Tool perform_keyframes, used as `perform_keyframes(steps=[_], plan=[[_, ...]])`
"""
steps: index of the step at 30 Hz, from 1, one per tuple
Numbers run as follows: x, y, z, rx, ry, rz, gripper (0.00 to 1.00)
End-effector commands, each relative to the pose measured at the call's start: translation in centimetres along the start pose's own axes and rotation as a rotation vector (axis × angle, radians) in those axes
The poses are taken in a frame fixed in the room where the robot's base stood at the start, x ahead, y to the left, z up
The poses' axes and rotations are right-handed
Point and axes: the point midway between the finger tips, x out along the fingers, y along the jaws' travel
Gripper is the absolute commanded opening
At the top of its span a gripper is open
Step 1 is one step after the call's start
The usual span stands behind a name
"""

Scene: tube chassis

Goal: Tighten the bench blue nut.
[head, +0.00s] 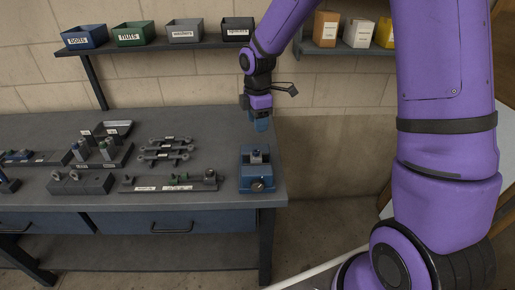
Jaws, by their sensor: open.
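My gripper (258,124) hangs above the right end of the bench, pointing down, with blue fingertips. It is open, and I see nothing between its fingers. Below it, apart from it, a blue vise (255,183) stands near the bench's right edge with a small grey part (257,156) at its top. The nut is too small to make out for certain. Small blue pieces show on a fixture (20,157) at the far left. A dark block (105,160) at the left carries upright pieces with blue and green parts.
Labelled bins, including a blue one (84,38), stand on the shelf behind. Boxes (358,33) stand on the right shelf.

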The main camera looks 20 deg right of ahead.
Motion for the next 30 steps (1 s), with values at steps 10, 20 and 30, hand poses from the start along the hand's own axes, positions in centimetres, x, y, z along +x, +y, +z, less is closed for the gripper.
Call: perform_keyframes(steps=[10,20,30], plan=[[4.8,-0.1,-0.1,-0.001,0.0,-0.004,0.49],[9.6,0.0,0.0,0.0,-0.001,-0.002,0.49],[10.6,0.0,0.0,0.001,0.0,0.0,0.49]])
